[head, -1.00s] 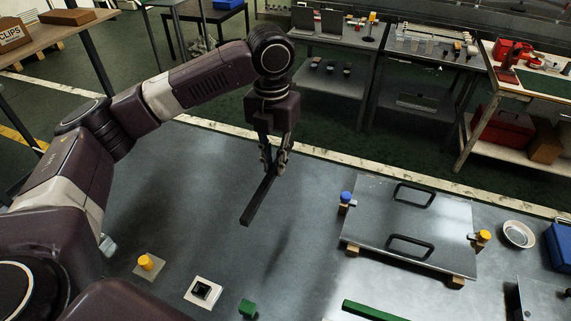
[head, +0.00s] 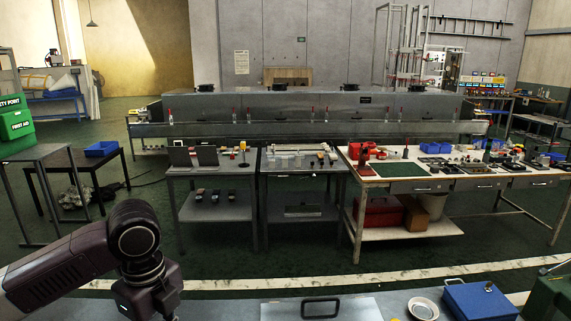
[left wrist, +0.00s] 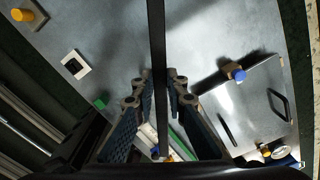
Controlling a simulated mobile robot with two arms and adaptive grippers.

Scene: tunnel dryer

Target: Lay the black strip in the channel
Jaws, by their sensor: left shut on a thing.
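The black strip (left wrist: 157,35) shows in the left wrist view as a long dark bar running from the top edge down between my left gripper's fingers. My left gripper (left wrist: 159,85) is shut on it and holds it over the grey table. In the head view only my left arm shows at lower left, and its fingers and the strip are below the frame. I cannot make out the channel in either view. My right gripper is in neither view.
A steel plate (head: 325,309) with black handles, a pale bowl (head: 423,308) and a blue box (head: 480,301) line the table's far side.

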